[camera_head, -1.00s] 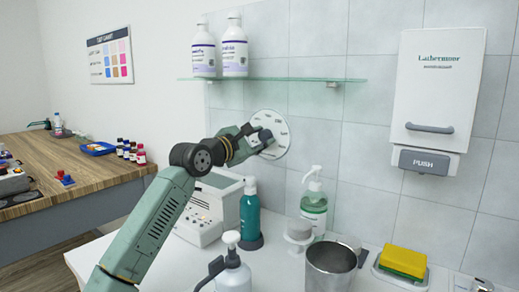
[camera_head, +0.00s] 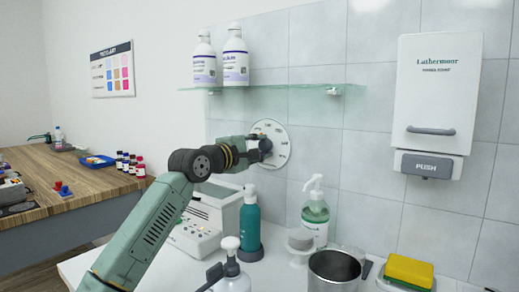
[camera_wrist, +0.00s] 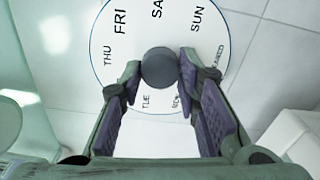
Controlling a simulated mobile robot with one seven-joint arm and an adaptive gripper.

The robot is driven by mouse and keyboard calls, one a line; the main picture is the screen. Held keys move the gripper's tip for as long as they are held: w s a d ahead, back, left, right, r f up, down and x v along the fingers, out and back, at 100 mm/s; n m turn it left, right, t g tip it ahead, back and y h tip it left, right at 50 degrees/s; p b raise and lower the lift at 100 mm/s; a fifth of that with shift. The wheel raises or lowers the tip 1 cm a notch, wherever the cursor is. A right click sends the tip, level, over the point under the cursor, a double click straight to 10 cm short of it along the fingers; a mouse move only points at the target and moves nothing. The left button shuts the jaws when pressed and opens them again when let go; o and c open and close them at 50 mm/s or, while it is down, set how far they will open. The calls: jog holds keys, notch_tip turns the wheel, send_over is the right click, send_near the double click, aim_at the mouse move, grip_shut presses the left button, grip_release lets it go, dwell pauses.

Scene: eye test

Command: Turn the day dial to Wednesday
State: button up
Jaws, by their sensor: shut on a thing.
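The day dial is a round white disc (camera_head: 281,152) on the tiled wall, below the glass shelf. In the wrist view the disc (camera_wrist: 225,35) shows black day names: THU and FRI at the left, SA at the top, SUN at the right, and small labels along the bottom, one reading like TUE. A dark round knob (camera_wrist: 159,66) sits at its middle. My gripper (camera_wrist: 160,72) has one finger on each side of the knob and is shut on it. No pointer mark can be made out. In the head view my gripper (camera_head: 258,148) hides the dial's left part.
The glass shelf (camera_head: 285,86) with two white bottles juts out above the dial. Below stand a pale device (camera_head: 205,220), a teal bottle (camera_head: 249,212), a pump bottle (camera_head: 315,212) and a metal cup (camera_head: 333,268). A wall dispenser (camera_head: 437,90) hangs at the right.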

jog(key=shift+f, duration=0.1)
dwell(0.3)
jog(key=o, duration=1.2)
jog(key=shift+c, duration=0.2)
jog(key=v, duration=1.2)
